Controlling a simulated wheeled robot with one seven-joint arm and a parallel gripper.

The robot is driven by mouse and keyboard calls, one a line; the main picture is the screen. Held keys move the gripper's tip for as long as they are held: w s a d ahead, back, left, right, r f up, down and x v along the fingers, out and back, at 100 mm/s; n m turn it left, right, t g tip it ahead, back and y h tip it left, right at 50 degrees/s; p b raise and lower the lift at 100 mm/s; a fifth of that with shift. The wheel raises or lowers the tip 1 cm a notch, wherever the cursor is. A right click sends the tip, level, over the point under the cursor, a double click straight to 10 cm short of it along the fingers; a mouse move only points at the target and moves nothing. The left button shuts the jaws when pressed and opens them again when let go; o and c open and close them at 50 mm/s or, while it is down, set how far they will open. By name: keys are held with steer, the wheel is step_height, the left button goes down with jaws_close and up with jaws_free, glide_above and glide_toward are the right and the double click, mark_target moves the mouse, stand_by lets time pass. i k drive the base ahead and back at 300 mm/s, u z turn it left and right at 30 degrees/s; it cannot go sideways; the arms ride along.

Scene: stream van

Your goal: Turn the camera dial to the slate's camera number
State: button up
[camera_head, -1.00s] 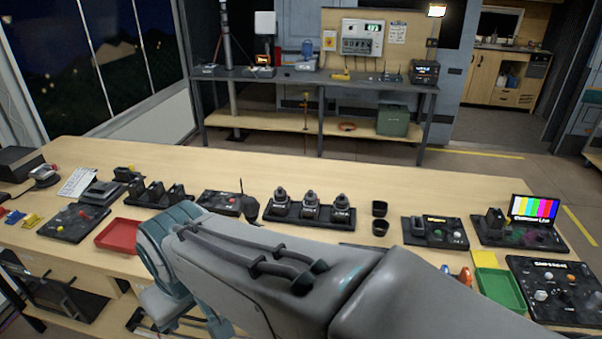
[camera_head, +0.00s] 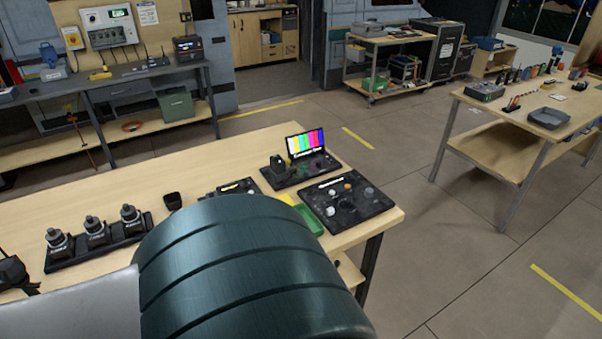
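A black control panel (camera_head: 325,212) with several knobs lies at the right end of the near wooden table. I cannot tell from here which knob is the camera dial, and its markings are too small to read. A small monitor (camera_head: 305,143) with colour bars stands behind the panel on a dark base. I cannot make out a slate or a camera number. My arm fills the bottom middle of the view and hides part of the table. My gripper is outside the picture.
A black rack (camera_head: 112,240) with several grey devices, a dark cup (camera_head: 173,201) and a green tray (camera_head: 309,218) are on the near table (camera_head: 386,222). A second table (camera_head: 500,100) with tools stands at the right. The floor (camera_head: 440,250) between the tables is open.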

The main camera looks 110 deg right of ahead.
mark_target(369, 192)
steer(key=u, duration=0.1)
steer(key=k, duration=1.75)
steer(key=z, duration=2.45)
